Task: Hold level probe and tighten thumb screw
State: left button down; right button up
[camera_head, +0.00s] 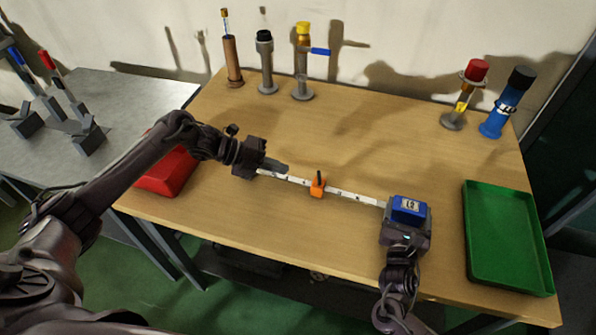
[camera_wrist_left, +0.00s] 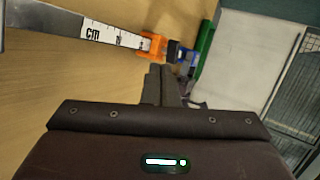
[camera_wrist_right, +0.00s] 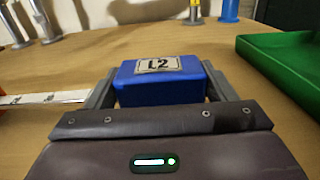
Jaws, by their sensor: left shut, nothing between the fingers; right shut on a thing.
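The level probe is a white scale strip (camera_head: 355,196) with a blue block marked L2 (camera_head: 409,206) at its right end. My right gripper (camera_head: 406,222) is shut on the blue block, which fills the space between its fingers in the right wrist view (camera_wrist_right: 160,85). An orange slider (camera_head: 317,187) with a dark thumb screw (camera_head: 319,175) sits midway along the strip. My left gripper (camera_head: 280,167) is shut and empty at the strip's left end, left of the slider. In the left wrist view, the strip (camera_wrist_left: 100,34) shows cm marks and the orange slider (camera_wrist_left: 152,45) lies beyond the fingertips.
A green tray (camera_head: 506,284) lies at the right of the wooden table (camera_head: 270,222). Several upright holders with tubes stand along the back. The middle table area behind the strip is clear.

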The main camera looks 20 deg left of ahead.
pick_arm(q)
jog(key=v, duration=0.5)
jog(key=c, duration=2.1)
grip_release()
jog(key=shift+a+r, duration=0.15)
jog(key=shift+a, duration=0.1)
jog(key=shift+c, duration=0.2)
jog(key=shift+o, duration=1.1)
jog(key=shift+s+r, duration=0.1)
jog(key=o, duration=0.4)
jog(key=d+g, duration=0.3)
jog(key=d, duration=0.7)
jog(key=shift+w+d+m, duration=0.15)
jog(key=shift+w+m, duration=0.15)
notch_tip(320, 180, up, 7)
jog(key=g+y, duration=0.1)
jog(key=y, duration=1)
send_over(319, 176)
notch_tip(319, 176, down, 11)
jog(key=shift+w+f, duration=0.1)
